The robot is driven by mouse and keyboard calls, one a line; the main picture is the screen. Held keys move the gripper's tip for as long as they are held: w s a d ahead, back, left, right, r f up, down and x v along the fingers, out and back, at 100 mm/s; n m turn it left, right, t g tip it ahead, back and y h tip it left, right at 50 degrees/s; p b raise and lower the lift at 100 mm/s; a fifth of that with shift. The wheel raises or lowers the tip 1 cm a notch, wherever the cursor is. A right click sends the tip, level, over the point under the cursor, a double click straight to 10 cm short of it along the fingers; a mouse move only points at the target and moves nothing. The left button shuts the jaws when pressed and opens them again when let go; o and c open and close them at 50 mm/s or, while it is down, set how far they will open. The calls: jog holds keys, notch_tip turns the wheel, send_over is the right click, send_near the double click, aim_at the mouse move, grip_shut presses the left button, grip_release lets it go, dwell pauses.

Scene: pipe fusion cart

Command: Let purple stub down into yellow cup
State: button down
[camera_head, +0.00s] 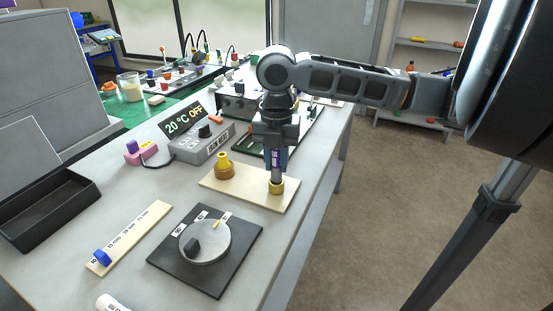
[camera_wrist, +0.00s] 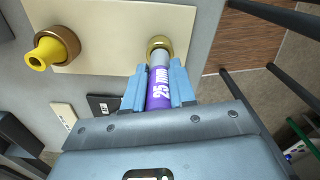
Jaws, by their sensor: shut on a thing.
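My gripper (camera_head: 277,158) is shut on the purple stub, which hangs upright and is marked "25 mm" in the wrist view (camera_wrist: 159,90). The stub's grey lower end (camera_wrist: 157,59) points down at the yellow, brass-like cup (camera_head: 277,187) on the right end of a pale board. The cup also shows in the wrist view (camera_wrist: 161,43), its near side covered by the stub. The grey end meets the cup's mouth in both views; I cannot tell how deep it sits. The fingers hide the sides of the stub.
A yellow fitting on a brown ring (camera_head: 224,168) stands on the pale board (camera_head: 247,193), left of the cup. A round dial plate (camera_head: 205,242) lies in front. A control box (camera_head: 205,141) reading "20 °C OFF" and a pink block (camera_head: 141,153) stand behind left.

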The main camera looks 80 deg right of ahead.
aim_at(277, 170)
jog(key=shift+f+b, duration=1.3)
jog(key=shift+f, duration=0.35)
jog(key=c, duration=0.8)
grip_release()
jog(key=shift+c, duration=0.2)
jog(key=shift+r, duration=0.1)
notch_tip(277, 170, up, 8)
jog(key=shift+f, duration=0.15)
